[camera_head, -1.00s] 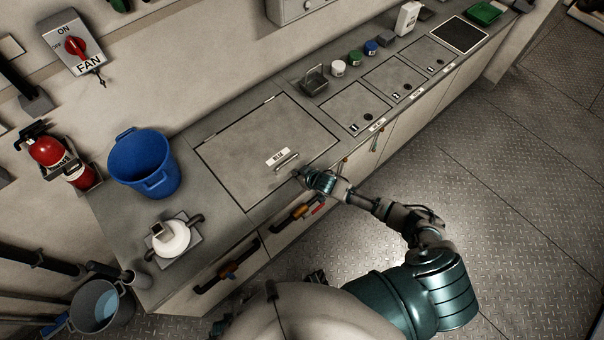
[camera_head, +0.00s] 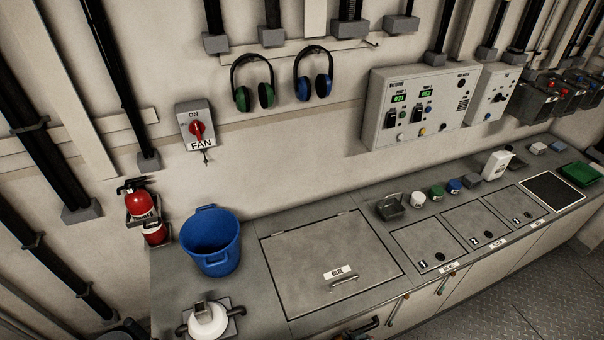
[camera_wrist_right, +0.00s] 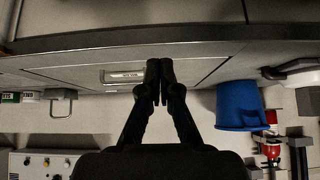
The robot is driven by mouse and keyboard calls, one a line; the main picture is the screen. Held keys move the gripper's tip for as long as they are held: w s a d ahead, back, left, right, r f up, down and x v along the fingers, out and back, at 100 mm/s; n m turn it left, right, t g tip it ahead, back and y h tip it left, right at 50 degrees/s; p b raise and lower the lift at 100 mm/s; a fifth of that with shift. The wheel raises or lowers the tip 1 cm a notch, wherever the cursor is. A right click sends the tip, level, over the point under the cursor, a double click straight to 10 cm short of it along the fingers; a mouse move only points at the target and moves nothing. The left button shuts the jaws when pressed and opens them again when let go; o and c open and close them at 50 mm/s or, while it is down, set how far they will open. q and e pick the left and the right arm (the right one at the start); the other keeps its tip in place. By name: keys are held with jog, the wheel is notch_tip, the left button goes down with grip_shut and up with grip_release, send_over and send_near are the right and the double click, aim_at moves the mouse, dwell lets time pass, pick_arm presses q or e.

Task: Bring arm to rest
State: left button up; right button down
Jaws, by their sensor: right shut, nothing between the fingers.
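My right gripper (camera_wrist_right: 160,82) shows in the right wrist view. Its two dark fingers are together at the tips with nothing between them. The picture there is upside down, and the fingertips overlap the view of the closed chiller lid beside its label (camera_wrist_right: 125,76). In the head view the large grey chiller lid (camera_head: 315,255) lies flat and shut in the counter, with a metal handle (camera_head: 344,283) near its front edge. My left gripper is in no view.
A blue bucket (camera_head: 210,241) and a white-topped fitting (camera_head: 208,320) stand on the counter left of the lid. Smaller hatches (camera_head: 428,245), jars (camera_head: 437,194) and a tray (camera_head: 390,207) are to the right. The wall holds a control box (camera_head: 415,108) and a fan switch (camera_head: 196,127).

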jog(key=s+d+r+m+g+h, duration=0.1)
jog(key=s+d+g, duration=0.15)
jog(key=s, duration=0.65)
jog(key=s+d+r+m+g+h, duration=0.15)
jog(key=s+d, duration=0.25)
jog(key=s, duration=0.5)
jog(key=s+f+x, duration=0.1)
jog(key=s+x, duration=0.2)
jog(key=x, duration=1.2)
jog(key=s+f, duration=0.3)
jog(key=f, duration=0.5)
jog(key=s+f+g, duration=0.1)
jog(key=s+f, duration=0.3)
jog(key=f, duration=0.5)
jog(key=shift+d+f+n+g, duration=0.2)
jog(key=shift+d+n+g, duration=0.1)
jog(key=shift+n, duration=0.15)
